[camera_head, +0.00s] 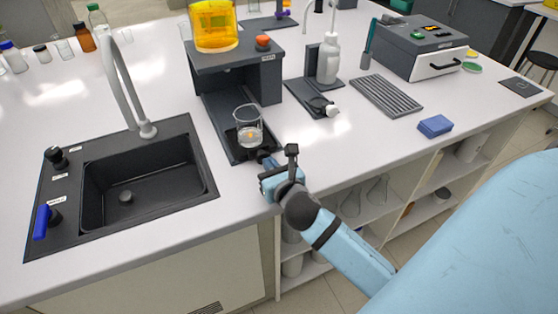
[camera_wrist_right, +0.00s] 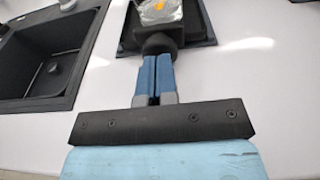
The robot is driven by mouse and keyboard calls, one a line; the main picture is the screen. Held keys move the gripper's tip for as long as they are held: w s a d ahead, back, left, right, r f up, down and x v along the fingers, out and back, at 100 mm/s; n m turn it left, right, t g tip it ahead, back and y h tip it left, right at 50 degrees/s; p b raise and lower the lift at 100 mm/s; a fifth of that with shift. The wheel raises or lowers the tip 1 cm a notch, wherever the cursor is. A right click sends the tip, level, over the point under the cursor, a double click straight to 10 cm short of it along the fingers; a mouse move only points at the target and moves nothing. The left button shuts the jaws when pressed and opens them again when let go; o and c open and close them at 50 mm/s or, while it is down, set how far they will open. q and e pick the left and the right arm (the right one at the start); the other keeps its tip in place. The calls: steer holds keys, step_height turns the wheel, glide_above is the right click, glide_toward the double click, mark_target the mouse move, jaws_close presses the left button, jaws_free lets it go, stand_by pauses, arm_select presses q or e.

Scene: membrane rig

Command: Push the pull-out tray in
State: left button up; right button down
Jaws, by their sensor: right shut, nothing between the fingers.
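The membrane rig (camera_head: 272,80) is a dark stand with a yellow vessel (camera_head: 214,27) on top. Its dark pull-out tray (camera_head: 231,141) sits low at the front and carries a clear glass beaker (camera_head: 249,128) with something yellow-orange in it. The tray also shows in the right wrist view (camera_wrist_right: 132,38), with a round black knob (camera_wrist_right: 158,43) at its near end. My right gripper (camera_head: 267,163) is shut and empty, its blue fingertips (camera_wrist_right: 157,58) at the knob. I cannot tell whether they touch. My left gripper is not in view.
A dark sink (camera_head: 140,185) with a tall faucet (camera_head: 122,80) lies left of the rig. A small stand with a white bottle (camera_head: 328,60), a slotted rack (camera_head: 386,95), a blue sponge (camera_head: 435,126) and a grey device (camera_head: 420,50) stand to the right. The front bench strip is clear.

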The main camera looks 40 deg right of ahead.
mark_target(256, 141)
steer(key=shift+w+d+f, duration=0.1)
steer(key=shift+w+d, duration=0.05)
steer(key=shift+w, duration=0.35)
steer(key=shift+w+p, duration=0.3)
steer(key=w, duration=0.1)
steer(key=w+p, duration=0.1)
steer(key=w+d+p, duration=0.1)
steer(key=shift+w+r, duration=0.3)
steer(key=shift+r, duration=0.1)
steer(key=p+x, duration=0.1)
steer(key=x, duration=0.3)
steer(key=shift+w+d, duration=0.1)
steer(key=shift+w, duration=0.2)
steer(key=shift+f, duration=0.1)
